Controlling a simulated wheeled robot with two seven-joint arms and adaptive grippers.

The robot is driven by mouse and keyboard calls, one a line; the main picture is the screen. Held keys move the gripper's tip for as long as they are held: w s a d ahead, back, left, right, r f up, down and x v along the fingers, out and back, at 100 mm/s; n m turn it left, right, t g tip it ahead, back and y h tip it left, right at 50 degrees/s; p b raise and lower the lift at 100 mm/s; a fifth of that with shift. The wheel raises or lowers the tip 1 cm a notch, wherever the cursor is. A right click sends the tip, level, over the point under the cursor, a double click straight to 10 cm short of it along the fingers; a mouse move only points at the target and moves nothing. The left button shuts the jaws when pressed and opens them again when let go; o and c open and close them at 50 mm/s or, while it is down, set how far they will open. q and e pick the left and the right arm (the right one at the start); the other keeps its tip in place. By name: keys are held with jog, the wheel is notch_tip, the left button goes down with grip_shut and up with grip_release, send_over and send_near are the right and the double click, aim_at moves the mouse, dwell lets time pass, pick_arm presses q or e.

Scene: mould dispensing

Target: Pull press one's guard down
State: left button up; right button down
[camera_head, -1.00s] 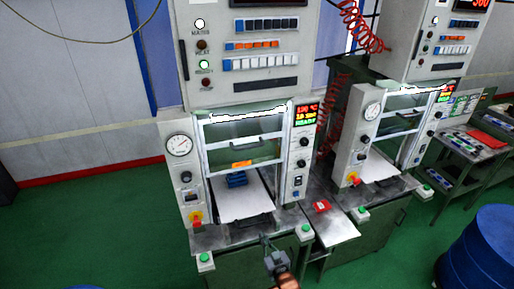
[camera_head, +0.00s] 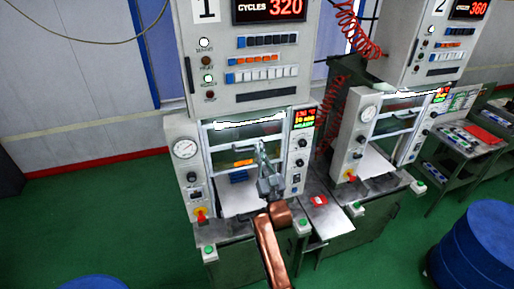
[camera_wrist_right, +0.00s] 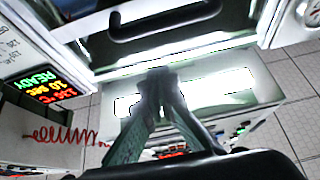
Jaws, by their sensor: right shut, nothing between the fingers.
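Press one (camera_head: 185,128), the left machine with a "1" on its top box, has a clear framed guard (camera_head: 228,140) in its front opening. The guard appears to be in the upper part of the opening. My right gripper (camera_head: 261,148) is in front of the guard with its fingers shut and empty. It hides part of the guard and its handle in the head view. In the right wrist view, a dark bar handle (camera_wrist_right: 165,22) runs across the top, beyond the shut fingertips (camera_wrist_right: 160,80). I cannot tell whether they touch anything. My left gripper is not in view.
Press two (camera_head: 352,130) stands to the right. A small table (camera_head: 330,222) with a red item is between them. Green buttons (camera_head: 209,249) sit at the front corners.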

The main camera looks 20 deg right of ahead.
aim_at(249, 149)
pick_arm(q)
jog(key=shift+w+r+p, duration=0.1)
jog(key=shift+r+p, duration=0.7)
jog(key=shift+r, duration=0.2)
pick_arm(e)
jog(key=shift+w+f, duration=1.3)
jog(key=shift+w, duration=0.3)
